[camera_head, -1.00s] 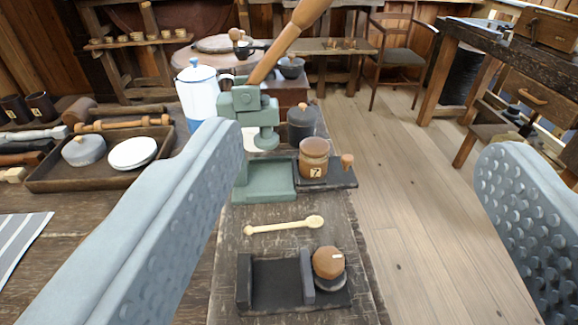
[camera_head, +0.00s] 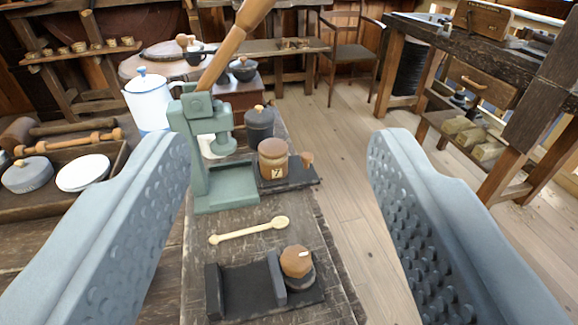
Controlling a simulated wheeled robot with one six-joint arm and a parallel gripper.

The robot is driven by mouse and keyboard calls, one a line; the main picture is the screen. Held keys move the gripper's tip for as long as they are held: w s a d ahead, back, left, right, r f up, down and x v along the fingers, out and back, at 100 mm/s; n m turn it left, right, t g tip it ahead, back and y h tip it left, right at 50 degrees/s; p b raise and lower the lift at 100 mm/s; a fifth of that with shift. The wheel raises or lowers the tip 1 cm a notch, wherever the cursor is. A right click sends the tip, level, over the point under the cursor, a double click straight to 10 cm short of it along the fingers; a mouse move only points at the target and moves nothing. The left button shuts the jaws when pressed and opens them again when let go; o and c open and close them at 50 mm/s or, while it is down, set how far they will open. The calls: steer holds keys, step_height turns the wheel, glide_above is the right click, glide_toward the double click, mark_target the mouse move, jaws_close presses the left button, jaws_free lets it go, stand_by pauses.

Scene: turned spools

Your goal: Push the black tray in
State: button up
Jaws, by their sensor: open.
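A black tray (camera_head: 290,183) lies on the wooden bench beside the base of a green lever press (camera_head: 228,187). A brown jar (camera_head: 272,159) with a "7" label stands on it, and a wooden knob (camera_head: 306,160) rises at its right end. The tray sticks out to the right of the press base; I cannot tell how it joins the press. My gripper (camera_head: 283,140) is open and empty. Its fingers frame the press and tray in the picture, and I see no contact with either.
A dark lidded pot (camera_head: 259,122) and white enamel pot (camera_head: 148,100) stand farther back. Floor (camera_head: 345,200) right of the bench is clear.

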steer(key=shift+w+d, duration=0.1)
steer(key=shift+w, duration=0.25)
steer(key=c, duration=0.3)
steer(key=w, duration=0.1)
steer(key=w+d+g, duration=0.1)
steer(key=w, duration=0.1)
steer(key=w+f+g, duration=0.1)
steer(key=shift+w+d+h, duration=0.15)
steer(key=shift+d+h, duration=0.05)
steer(key=shift+h, duration=0.1)
jaws_close()
steer(key=w+d+f+n+g+y, duration=0.15)
steer(key=w+d+f+g, duration=0.3)
steer(key=w, duration=0.45)
steer(key=w+d+f+g+y, duration=0.3)
steer(key=w+d+f, duration=0.3)
steer(key=w, duration=0.3)
steer(key=w+d+f+g+y, duration=0.2)
steer(key=w+d+f+g, duration=0.25)
steer(key=w, duration=0.55)
steer(key=s+a+x, duration=0.1)
steer(key=a+x, duration=0.1)
steer(key=x, duration=1)
steer(key=shift+r+t, duration=0.15)
steer(key=shift+t, duration=0.15)
